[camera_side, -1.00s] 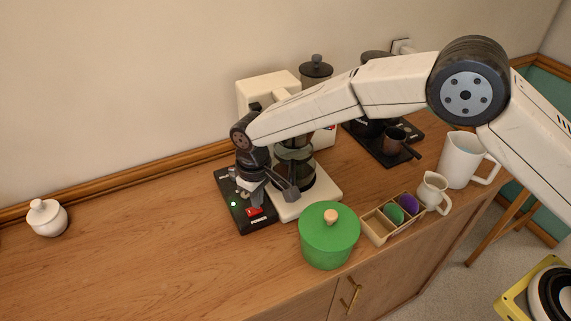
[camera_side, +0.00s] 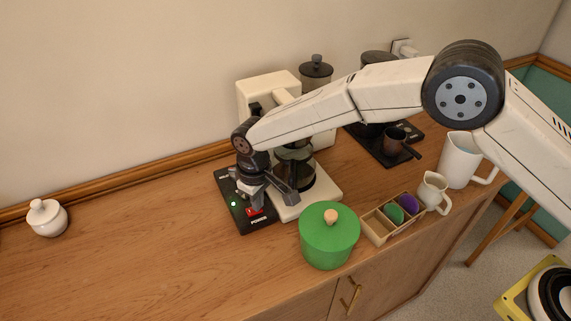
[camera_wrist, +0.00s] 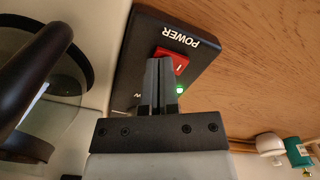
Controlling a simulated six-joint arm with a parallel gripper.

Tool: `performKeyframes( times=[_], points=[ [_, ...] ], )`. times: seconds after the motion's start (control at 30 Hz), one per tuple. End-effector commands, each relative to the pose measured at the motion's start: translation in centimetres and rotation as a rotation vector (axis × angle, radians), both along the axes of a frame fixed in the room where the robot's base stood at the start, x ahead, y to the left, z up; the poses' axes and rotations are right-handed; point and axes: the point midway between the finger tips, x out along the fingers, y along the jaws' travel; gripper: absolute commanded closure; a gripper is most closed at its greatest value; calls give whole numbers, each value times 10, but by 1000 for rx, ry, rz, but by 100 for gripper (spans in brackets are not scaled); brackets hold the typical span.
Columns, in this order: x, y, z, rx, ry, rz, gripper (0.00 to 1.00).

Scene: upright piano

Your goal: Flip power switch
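The black power box (camera_side: 236,217) lies on the counter at the left of the coffee maker. It carries a red rocker switch (camera_side: 254,211) beside the word POWER, and a green light glows on it. The switch also shows in the wrist view (camera_wrist: 172,62), with a white mark on its face. My gripper (camera_side: 257,203) is low over the box, close to the switch. In the wrist view its two fingers (camera_wrist: 160,62) are together, with nothing between them, and their tips are at the switch's edge. I cannot tell whether they touch it.
The coffee maker (camera_side: 246,90) with its glass carafe (camera_wrist: 58,85) stands close beside my gripper. A green lidded pot (camera_side: 329,240) is in front of it. The left part of the wooden counter is clear up to a white sugar bowl (camera_side: 47,219).

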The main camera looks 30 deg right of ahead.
Motion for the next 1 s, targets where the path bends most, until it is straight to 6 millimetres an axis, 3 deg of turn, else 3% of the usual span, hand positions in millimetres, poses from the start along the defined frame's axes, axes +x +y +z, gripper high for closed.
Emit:
performKeyframes(
  times=[0.37, 1.0],
  points=[
    [0, 0, -1, 0, 0, 0, 100],
    [0, 0, 34, 0, 0, 0, 100]
  ],
)
